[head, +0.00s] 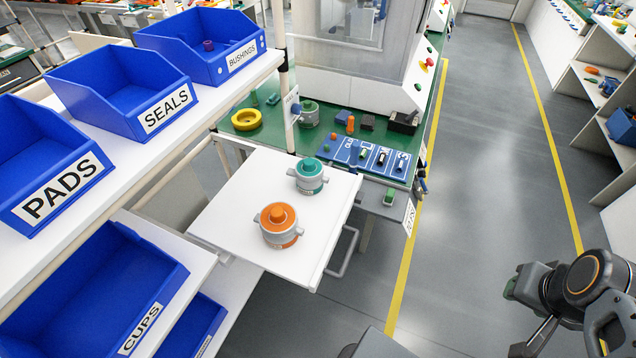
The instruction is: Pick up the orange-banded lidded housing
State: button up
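The orange-banded lidded housing (280,238) stands upright on a white shelf board (225,215) in the middle of the head view. It has an orange lid with a knob, a grey body with side lugs and an orange band low down. A similar green-lidded housing (308,178) stands just behind it to the right, close to it. My gripper (527,340) is at the lower right, far from both housings, over the floor. Its fingers are partly cut off by the frame edge, so its opening is unclear. I see nothing held in it.
Blue bins labelled PADS (60,190), SEALS (150,105) and BUSHINGS (238,55) stand on a rack at left, with a CUPS bin (145,325) below. Behind the board is a green bench (270,135) with a press and small parts. The aisle floor (480,160) at right is clear.

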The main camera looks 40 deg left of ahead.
aim_at(278, 221)
jog(key=i, duration=1.2)
jog(key=u, duration=3.8)
